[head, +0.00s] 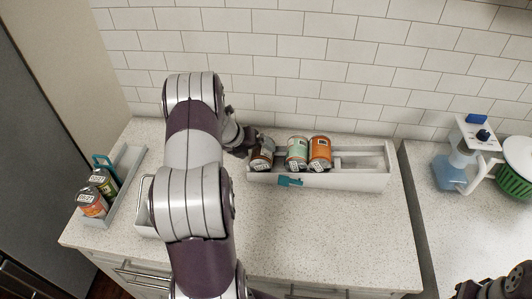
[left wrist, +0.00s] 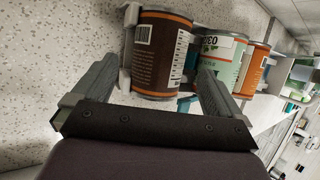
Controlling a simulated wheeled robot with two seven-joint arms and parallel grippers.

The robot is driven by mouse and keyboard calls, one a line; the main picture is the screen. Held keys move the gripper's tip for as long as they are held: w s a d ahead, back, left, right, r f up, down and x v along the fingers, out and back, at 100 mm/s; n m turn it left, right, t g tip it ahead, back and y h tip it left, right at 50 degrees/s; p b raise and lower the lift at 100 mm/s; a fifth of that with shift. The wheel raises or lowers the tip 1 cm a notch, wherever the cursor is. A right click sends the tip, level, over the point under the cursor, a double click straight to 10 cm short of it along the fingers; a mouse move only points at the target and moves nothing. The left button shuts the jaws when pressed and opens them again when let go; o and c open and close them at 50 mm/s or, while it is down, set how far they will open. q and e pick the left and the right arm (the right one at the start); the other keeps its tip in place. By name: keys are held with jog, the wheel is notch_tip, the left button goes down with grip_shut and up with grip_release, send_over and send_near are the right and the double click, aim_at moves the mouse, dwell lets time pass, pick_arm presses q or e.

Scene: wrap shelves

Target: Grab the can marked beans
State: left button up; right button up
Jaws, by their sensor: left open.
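My left gripper (head: 250,143) is open at the left end of a white shelf tray (head: 345,181). In the left wrist view its two fingers (left wrist: 155,92) stand apart, with a brown can with orange bands (left wrist: 160,55) in front of and partly between them. That brown can (head: 262,160) stands leftmost in the tray. A mint green can (head: 297,153) and an orange can (head: 320,153) stand to its right. The labels are too small or turned to read, so I cannot tell which can is marked beans. A dark part of my right arm shows at the lower right; its fingers are unclear.
A second tray (head: 128,172) at the left holds a dark green can (head: 104,182) and an orange can (head: 91,205). A blue and white appliance (head: 455,165) and a green basket (head: 515,175) stand on the right counter.

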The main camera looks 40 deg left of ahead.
aim_at(257, 150)
pick_arm(q)
jog(key=x, duration=0.2)
jog(key=p+x, duration=0.1)
jog(key=x, duration=0.2)
jog(key=shift+w+a+p, duration=0.15)
jog(key=shift+a+p, duration=0.05)
jog(key=shift+p, duration=0.1)
jog(key=shift+w+f, duration=0.1)
jog(key=c, duration=1.2)
jog(key=shift+c, duration=0.2)
